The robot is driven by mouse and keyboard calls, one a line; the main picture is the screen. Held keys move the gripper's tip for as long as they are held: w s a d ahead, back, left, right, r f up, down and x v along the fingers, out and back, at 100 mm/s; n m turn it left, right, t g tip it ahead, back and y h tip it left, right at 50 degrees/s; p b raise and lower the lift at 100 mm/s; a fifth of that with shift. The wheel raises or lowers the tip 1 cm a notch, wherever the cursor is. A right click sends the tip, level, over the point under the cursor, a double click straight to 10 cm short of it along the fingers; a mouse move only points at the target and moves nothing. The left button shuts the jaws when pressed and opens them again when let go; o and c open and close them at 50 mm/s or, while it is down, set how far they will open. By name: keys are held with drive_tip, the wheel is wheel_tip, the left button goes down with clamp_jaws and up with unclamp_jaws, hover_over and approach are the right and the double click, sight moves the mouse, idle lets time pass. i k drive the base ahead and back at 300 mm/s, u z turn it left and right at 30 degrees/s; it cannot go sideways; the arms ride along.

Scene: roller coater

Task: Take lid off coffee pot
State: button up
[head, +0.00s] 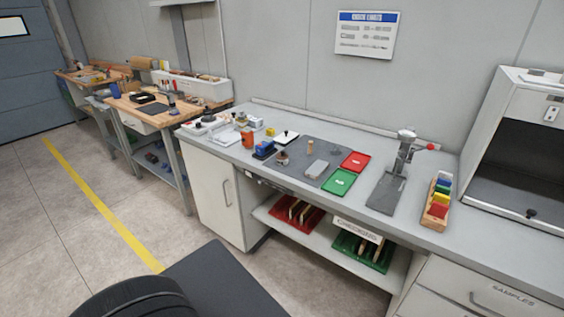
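I cannot make out a coffee pot or its lid in the head view. A small orange container (248,138) stands toward the left end of the grey workbench (234,153), too small to identify. My gripper is not in view.
The bench holds a dark mat (293,172) with small parts, a red tray (355,160), a green tray (339,182), a stand with a red knob (398,170) and a box of coloured blocks (436,205). A cabinet (520,140) stands at right. Floor (90,240) at left is clear.

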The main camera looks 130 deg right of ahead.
sight(282, 156)
drive_tip(key=z, duration=4.55)
drive_tip(key=i, duration=1.6)
drive_tip(key=z, duration=0.15)
